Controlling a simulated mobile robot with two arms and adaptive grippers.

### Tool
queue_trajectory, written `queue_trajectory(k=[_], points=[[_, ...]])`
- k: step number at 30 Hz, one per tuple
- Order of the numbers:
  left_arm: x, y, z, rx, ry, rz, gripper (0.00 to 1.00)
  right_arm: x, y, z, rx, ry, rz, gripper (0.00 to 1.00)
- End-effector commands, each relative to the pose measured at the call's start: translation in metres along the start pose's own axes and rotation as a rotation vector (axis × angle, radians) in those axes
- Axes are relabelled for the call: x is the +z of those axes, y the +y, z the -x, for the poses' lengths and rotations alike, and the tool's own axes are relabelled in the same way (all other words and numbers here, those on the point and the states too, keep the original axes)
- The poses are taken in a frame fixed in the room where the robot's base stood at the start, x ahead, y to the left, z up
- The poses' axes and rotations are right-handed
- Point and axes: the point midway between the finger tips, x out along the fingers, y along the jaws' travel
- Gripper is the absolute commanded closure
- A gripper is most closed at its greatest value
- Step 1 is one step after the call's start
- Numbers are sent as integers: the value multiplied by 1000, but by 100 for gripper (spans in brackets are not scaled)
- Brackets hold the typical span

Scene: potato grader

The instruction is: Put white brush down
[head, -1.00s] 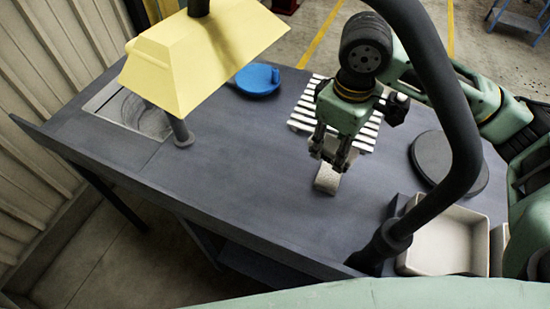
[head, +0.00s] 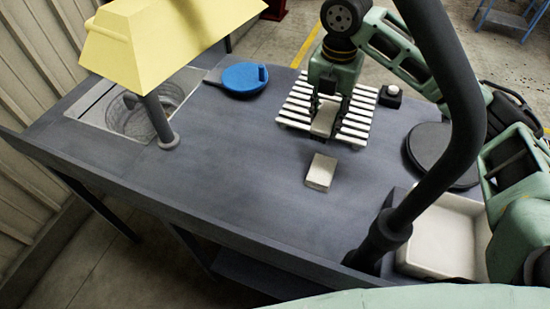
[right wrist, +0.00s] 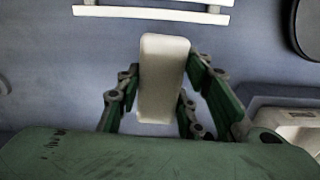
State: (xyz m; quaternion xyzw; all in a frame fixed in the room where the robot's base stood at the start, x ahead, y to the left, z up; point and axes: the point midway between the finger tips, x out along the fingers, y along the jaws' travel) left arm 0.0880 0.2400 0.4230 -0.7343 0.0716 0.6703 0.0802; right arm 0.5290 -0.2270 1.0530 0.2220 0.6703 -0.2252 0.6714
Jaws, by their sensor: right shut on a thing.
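My right gripper (head: 325,122) is shut on a white, block-like piece, taken as the white brush (head: 323,117). In the head view it overlaps the slatted white rack, raised above the table. The right wrist view shows the same rounded white piece (right wrist: 163,78) upright between the fingers of the right gripper (right wrist: 165,95), with dark table around it. No bristles can be made out. A second pale block (head: 321,171) lies alone on the table in front of the rack. My left gripper is not in view.
The white slatted rack (head: 357,127) lies behind. A blue round dish (head: 240,78) is to its left, a small black button box (head: 391,96) and a black disc (head: 430,150) to its right. A white tray (head: 440,245) and a dark curved post stand at right. The table's left middle is clear.

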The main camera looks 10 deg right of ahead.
Motion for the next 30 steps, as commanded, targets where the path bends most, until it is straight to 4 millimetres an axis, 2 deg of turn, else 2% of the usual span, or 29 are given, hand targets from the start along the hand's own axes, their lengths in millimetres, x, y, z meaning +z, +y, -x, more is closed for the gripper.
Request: queue_trajectory(k=[5,15,19,25,30], points=[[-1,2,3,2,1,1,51,-4,12,-6,0,4,55,90],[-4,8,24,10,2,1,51,-37,78,-49,-2,5,54,90],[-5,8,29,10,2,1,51,-46,97,-62,-1,3,53,90],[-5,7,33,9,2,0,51,-50,105,-74,-2,3,51,90],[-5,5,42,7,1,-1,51,-50,105,-99,-3,4,49,90]])
